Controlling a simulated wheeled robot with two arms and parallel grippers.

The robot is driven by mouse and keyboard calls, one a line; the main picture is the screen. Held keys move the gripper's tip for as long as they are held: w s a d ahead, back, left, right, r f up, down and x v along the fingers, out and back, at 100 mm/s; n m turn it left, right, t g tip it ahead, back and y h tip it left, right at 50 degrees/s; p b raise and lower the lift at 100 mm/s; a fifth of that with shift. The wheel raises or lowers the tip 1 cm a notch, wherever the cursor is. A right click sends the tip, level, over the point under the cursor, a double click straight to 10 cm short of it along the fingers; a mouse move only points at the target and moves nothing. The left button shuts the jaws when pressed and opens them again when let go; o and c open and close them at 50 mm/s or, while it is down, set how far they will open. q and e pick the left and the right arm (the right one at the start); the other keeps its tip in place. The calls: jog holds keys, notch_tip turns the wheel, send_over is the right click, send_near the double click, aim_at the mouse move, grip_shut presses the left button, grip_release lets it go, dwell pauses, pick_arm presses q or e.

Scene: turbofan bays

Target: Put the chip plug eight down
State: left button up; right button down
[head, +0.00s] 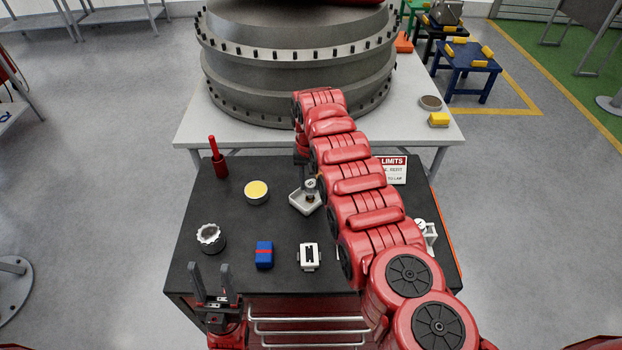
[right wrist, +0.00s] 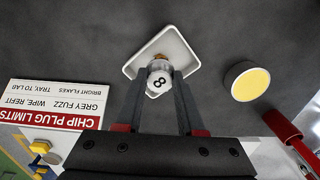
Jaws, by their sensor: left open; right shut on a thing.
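Chip plug eight (right wrist: 158,83) is a small silvery plug with a black 8 on its pale round face. My right gripper (right wrist: 164,74) is shut on it. The plug is at a white square tray (right wrist: 181,48), overlapping the tray's inside; the tray also shows in the head view (head: 297,204). I cannot tell whether the plug touches the tray floor. In the head view the plug (head: 311,184) is partly hidden by my right arm. My left gripper (head: 212,284) is open and empty at the black table's front left.
The black table (head: 180,255) holds a yellow-topped round tin (head: 256,192), a red-handled tool (head: 218,158), a silvery ring-shaped part (head: 209,237), a blue block with a red band (head: 264,254), a white fixture (head: 308,256) and a chip plug limits sign (right wrist: 55,105). A large grey engine casing (head: 295,70) stands behind.

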aim_at(310, 184)
jog(key=c, duration=0.8)
grip_release()
jog(key=shift+a, duration=0.1)
jog(key=shift+c, duration=0.2)
jog(key=o, duration=0.3)
jog(key=shift+s+a+r, duration=0.1)
notch_tip(310, 184, up, 6)
jog(key=b, duration=0.3)
jog(key=shift+r+b, duration=0.2)
jog(key=shift+b, duration=0.15)
notch_tip(310, 184, up, 6)
jog(key=p, duration=0.4)
jog(key=shift+f, duration=0.15)
jog(key=shift+f, duration=0.1)
